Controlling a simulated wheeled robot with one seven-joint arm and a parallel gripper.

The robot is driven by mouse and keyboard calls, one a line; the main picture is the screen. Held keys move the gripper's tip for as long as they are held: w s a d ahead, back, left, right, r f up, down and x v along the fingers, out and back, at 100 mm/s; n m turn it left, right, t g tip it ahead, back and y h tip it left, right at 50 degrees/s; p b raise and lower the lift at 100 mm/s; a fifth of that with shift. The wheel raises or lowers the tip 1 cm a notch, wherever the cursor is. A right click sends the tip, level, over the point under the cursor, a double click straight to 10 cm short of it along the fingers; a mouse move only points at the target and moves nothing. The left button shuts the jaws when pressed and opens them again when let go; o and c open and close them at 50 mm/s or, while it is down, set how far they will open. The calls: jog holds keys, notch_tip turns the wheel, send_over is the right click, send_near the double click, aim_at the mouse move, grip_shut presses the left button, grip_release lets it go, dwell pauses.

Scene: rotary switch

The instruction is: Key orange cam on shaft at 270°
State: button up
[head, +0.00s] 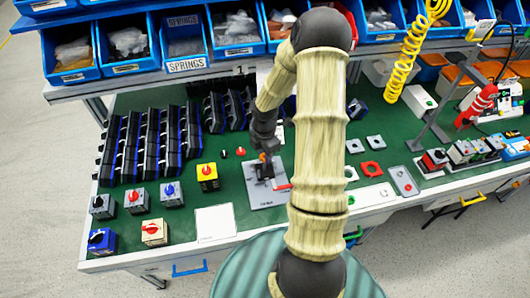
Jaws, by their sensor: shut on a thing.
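My gripper (265,150) points down over a grey plate (262,199) on the green bench. A small orange piece, the orange cam (263,158), shows at its fingertips. The jaws are shut on it. A dark upright part, which may be the shaft (265,171), stands on the plate just below. I cannot tell whether the cam touches it, nor the angle of the cam. A small red piece (283,187) lies at the plate's right side, partly near my arm.
Several boxed switches stand on the left, including a yellow one with a red knob (207,177). A white sheet (216,223) lies at the front. Black-blue racks (150,145) fill the left rear. Red and grey square parts (371,169) lie right of my arm. Blue bins (185,40) hang above.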

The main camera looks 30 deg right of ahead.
jog(key=shift+f+b, duration=0.35)
jog(key=shift+f, duration=0.35)
jog(key=o, duration=1)
notch_tip(320, 180, up, 17)
jog(key=shift+r+p, duration=0.2)
jog(key=shift+p, duration=0.25)
